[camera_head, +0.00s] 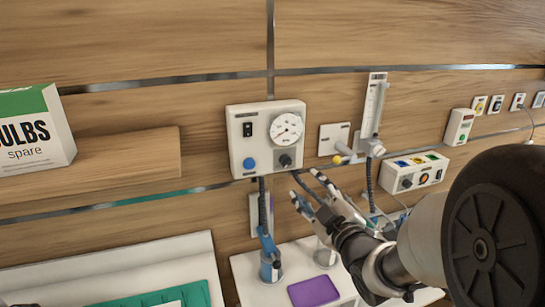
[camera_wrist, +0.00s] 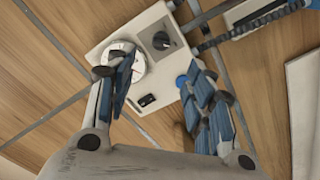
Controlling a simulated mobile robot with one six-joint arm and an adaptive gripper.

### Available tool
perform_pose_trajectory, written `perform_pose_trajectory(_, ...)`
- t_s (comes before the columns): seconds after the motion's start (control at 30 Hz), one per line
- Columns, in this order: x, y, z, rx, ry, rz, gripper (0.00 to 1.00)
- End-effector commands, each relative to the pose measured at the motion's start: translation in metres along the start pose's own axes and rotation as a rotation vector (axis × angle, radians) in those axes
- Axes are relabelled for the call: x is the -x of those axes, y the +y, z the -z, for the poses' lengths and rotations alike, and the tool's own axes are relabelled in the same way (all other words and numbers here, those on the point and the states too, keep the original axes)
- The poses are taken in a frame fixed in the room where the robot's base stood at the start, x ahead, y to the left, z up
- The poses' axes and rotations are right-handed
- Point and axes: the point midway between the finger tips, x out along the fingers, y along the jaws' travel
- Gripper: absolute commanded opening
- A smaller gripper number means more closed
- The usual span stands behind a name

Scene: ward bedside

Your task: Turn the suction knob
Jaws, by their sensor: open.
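The white suction unit (camera_head: 265,112) is on the wood-panelled wall, with a round gauge (camera_head: 287,128), a black switch (camera_head: 248,129), a blue button (camera_head: 249,163) and a black suction knob (camera_head: 285,160) at its lower right. In the wrist view the unit appears turned over, and the knob (camera_wrist: 162,41) shows unobstructed beyond the fingertips. My gripper (camera_head: 305,184) is open and empty, below and right of the knob in the head view. In the wrist view my gripper (camera_wrist: 160,70) has its blue-padded fingers spread, overlapping the gauge and the blue button. No contact with the knob is visible.
A flowmeter (camera_head: 374,105) with a yellow fitting stands right of the unit, and a control box (camera_head: 414,173) is farther right. A hose (camera_head: 263,205) hangs below the unit to a canister (camera_head: 270,268). A shelf edge and bulb box (camera_head: 35,130) are at left.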

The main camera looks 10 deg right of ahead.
Motion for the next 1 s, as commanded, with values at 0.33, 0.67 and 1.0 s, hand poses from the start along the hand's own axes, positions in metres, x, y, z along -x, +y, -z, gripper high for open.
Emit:
perform_pose_trajectory(0.33, -0.079, -0.003, -0.001, 0.0, 0.002, 0.002, 0.48)
perform_pose_trajectory(0.67, -0.125, -0.002, -0.001, -0.001, 0.0, 0.001, 0.48)
perform_pose_trajectory(1.0, -0.131, -0.002, -0.001, -0.001, -0.001, 0.0, 0.48)
